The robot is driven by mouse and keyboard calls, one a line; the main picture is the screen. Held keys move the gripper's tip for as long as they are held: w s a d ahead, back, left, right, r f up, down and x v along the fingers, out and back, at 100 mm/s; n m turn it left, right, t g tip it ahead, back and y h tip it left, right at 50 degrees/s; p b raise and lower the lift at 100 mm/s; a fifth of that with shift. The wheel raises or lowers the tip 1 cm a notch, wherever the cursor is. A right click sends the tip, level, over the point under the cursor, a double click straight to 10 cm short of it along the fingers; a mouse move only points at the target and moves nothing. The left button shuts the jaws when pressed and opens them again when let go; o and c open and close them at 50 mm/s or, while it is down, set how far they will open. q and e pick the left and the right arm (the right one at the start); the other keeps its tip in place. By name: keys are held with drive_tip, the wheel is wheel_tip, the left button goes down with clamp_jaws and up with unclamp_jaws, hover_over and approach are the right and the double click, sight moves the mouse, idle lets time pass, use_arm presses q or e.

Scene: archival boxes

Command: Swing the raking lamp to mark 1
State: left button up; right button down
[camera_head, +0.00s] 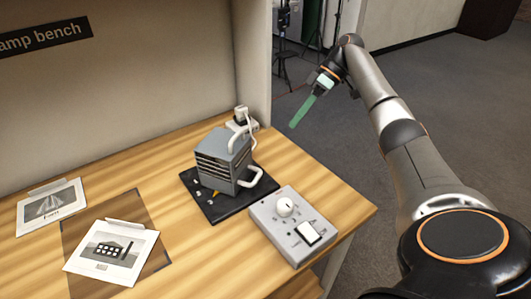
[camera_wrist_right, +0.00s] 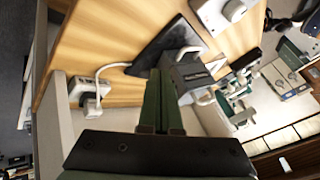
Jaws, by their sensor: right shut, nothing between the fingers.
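The raking lamp (camera_head: 222,160) is a grey finned box with pale curved handles. It stands on a black base plate (camera_head: 235,208) on the bench. Small pale marks and a yellow bit show on the plate at its front left; I cannot read which is mark 1. The lamp also shows in the right wrist view (camera_wrist_right: 188,74), partly behind the fingers. My right gripper (camera_head: 294,123), with green fingers, is shut and empty. It hangs in the air beyond the bench's right edge, apart from the lamp. Its fingers (camera_wrist_right: 158,75) point towards the lamp side. My left gripper is not in view.
A grey control box (camera_head: 268,222) with a white knob (camera_head: 285,207) and a rocker switch (camera_head: 308,233) lies right of the lamp. A plugged socket (camera_head: 240,123) with a white cable is behind it. Two picture sheets (camera_head: 112,252) (camera_head: 50,206) lie at the left. A bench wall stands behind.

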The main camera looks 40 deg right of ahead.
drive_tip(key=x, duration=0.3)
drive_tip(key=b+x, duration=0.1)
drive_tip(key=x, duration=0.7)
drive_tip(key=shift+d+f+b, duration=0.2)
drive_tip(key=shift+f+b, duration=0.15)
drive_tip(key=shift+b, duration=0.05)
drive_tip(key=shift+s+a+r, duration=0.2)
drive_tip(key=shift+s+a, duration=0.1)
drive_tip(key=shift+a, duration=0.3)
drive_tip(key=shift+s+a+r, duration=0.15)
drive_tip(key=shift+s+a, duration=0.15)
drive_tip(key=shift+a, duration=0.25)
drive_tip(key=shift+s+a+r, duration=0.2)
drive_tip(key=shift+s+a, duration=0.05)
drive_tip(key=shift+a, duration=0.35)
